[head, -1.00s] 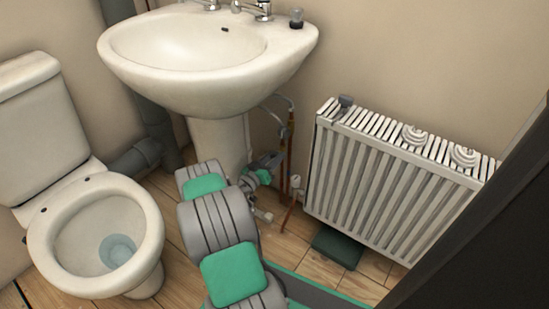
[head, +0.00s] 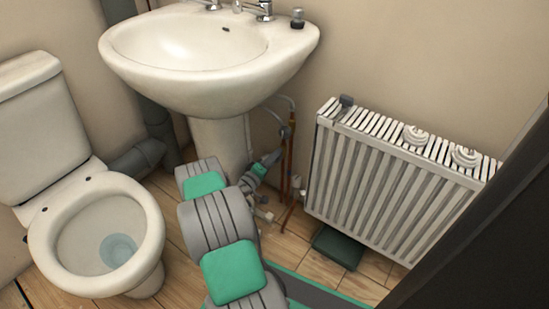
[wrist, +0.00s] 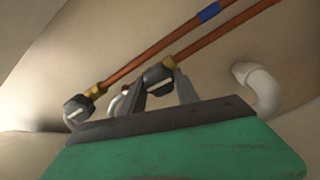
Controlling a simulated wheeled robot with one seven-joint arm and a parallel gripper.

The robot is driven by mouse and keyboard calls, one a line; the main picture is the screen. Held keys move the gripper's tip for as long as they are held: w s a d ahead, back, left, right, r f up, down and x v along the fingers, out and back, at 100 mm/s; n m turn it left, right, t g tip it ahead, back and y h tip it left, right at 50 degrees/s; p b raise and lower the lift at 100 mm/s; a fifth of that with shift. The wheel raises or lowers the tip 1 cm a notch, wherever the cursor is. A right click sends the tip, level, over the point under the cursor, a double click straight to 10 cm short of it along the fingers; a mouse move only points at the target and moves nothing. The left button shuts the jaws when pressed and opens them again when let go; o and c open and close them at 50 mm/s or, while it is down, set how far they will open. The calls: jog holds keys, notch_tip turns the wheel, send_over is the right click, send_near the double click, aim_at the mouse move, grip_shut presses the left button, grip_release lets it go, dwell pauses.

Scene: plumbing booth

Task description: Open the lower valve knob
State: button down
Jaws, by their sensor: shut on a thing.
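In the wrist view, two dark valve knobs with pale grips sit on brass fittings at the ends of two copper pipes (wrist: 200,47). One valve knob (wrist: 158,77) is between the fingers of my gripper (wrist: 161,84), which is shut on it. The other valve knob (wrist: 77,107) is to the left, clear of the fingers. I cannot tell from this tilted view which knob is the lower one. In the head view my gripper (head: 273,158) is at the pipes beside the basin pedestal, and the held knob is hidden or too small to make out.
A white basin (head: 180,90) overhangs the pipes on its pedestal (head: 218,140). A white ribbed radiator (head: 390,190) stands close on the right. A toilet (head: 95,235) is on the left. In the wrist view, a white pipe elbow (wrist: 262,88) is right of the fingers.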

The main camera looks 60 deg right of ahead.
jog(key=shift+a+f+n, duration=0.1)
jog(key=shift+f+n, duration=0.05)
jog(key=shift+n, duration=0.15)
jog(key=c, duration=0.9)
grip_release()
jog(key=w+a+p, duration=0.1)
jog(key=a, duration=0.6)
jog(key=shift+a, duration=0.3)
jog(key=shift+w, duration=0.1)
